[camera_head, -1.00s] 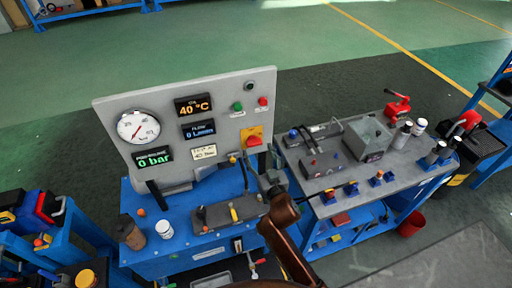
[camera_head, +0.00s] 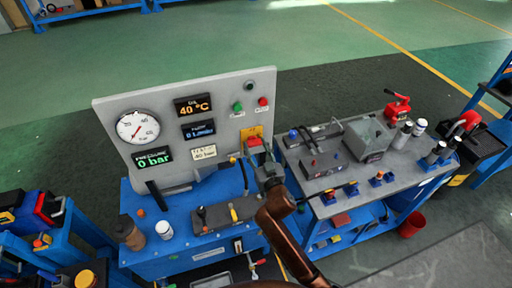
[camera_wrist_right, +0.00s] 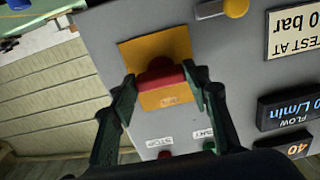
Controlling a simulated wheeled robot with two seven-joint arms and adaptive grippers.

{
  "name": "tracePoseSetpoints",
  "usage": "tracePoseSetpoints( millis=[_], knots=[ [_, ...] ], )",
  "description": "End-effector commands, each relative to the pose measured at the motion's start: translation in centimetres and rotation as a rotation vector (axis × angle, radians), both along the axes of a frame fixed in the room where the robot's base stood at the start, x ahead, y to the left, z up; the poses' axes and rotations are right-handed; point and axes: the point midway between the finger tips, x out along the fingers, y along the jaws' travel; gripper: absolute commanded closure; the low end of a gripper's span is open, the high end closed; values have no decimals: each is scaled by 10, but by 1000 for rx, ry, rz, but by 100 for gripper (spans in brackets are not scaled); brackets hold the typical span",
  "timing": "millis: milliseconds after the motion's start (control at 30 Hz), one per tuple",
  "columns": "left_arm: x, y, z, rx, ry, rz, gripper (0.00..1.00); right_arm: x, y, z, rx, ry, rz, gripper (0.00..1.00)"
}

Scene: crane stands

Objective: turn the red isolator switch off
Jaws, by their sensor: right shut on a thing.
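The red isolator switch (camera_head: 254,141) sits on a yellow plate (camera_head: 247,131) at the lower right of the grey upright panel (camera_head: 222,91). My right gripper (camera_head: 261,157) reaches it from the front and below. In the right wrist view, its two dark green fingers lie on either side of the red knob (camera_wrist_right: 160,73), shut on it. The yellow plate shows behind the knob. The fingers and the knob's shape hide which way the switch points. My left gripper is not in view.
Green (camera_head: 238,106) and red (camera_head: 263,102) push buttons are above the switch. The pressure display (camera_head: 153,158) reads 0 bar. A grey side bench (camera_head: 398,170) with several fittings is to the right.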

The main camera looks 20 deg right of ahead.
Motion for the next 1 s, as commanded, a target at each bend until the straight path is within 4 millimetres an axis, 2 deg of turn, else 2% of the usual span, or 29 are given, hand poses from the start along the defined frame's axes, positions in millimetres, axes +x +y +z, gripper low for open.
tracePoseSetpoints(
  millis=[200,567,1000],
  knots=[
    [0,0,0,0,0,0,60,0,0,0,0,0,0,81],
    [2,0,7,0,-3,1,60,0,0,1,-67,-1,0,81],
    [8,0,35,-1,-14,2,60,0,0,4,-423,-13,0,81]
  ],
)
